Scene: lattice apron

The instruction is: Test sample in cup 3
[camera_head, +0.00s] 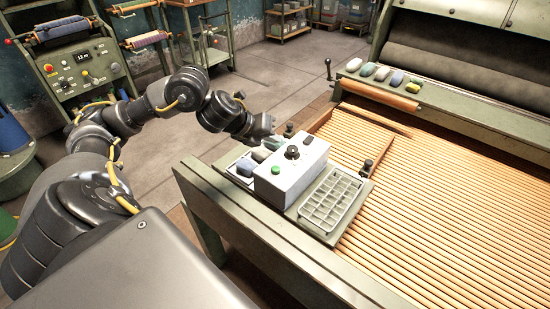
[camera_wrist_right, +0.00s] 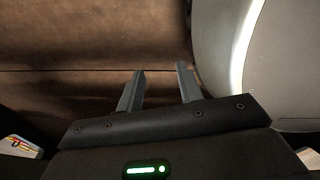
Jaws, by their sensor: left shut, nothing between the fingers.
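A white box device (camera_head: 293,176) with a green button and a dark round knob on top stands on the apron's near left corner. A grey tray with several small compartments (camera_head: 331,200) lies to its right; the compartments look empty. I cannot make out which thing is cup 3. My left gripper (camera_head: 273,139) is shut and empty, just behind the box and close to those pieces. My right gripper (camera_wrist_right: 160,69) is open and empty, over a brown surface in the right wrist view.
The wooden slatted apron (camera_head: 455,195) is wide and mostly bare. Two dark knobs stand near the box, one at the right (camera_head: 366,167). Several coloured pieces (camera_head: 383,74) lie on the green ledge at the back. A control cabinet (camera_head: 84,70) stands at the far left.

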